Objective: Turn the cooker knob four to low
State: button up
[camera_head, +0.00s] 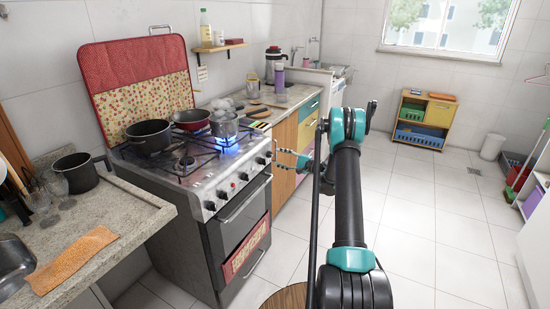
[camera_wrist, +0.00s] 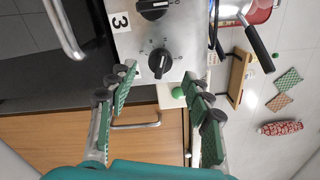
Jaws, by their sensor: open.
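The cooker (camera_head: 215,205) stands at the left centre with a row of dark knobs along its steel front panel. In the wrist view a black knob (camera_wrist: 160,62) with small marks around it is just beyond my fingertips; its number label is not visible, and I cannot read its setting clearly. A second black knob (camera_wrist: 153,8) is beside a label "3" (camera_wrist: 120,22). My gripper (camera_head: 279,160) is open and empty at the right end of the panel. In the wrist view its green-padded fingers (camera_wrist: 160,74) are spread on either side of the knob's line, seemingly short of it.
A blue flame (camera_head: 229,142) burns under a steel pot (camera_head: 224,125). A dark pot (camera_head: 149,136) and a red pan (camera_head: 191,119) also sit on the hob. The oven handle (camera_head: 244,202) runs below the knobs. Open tiled floor (camera_head: 410,220) lies to the right.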

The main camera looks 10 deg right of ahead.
aim_at(271, 155)
jog(key=shift+x, duration=1.6)
jog(key=c, duration=1.2)
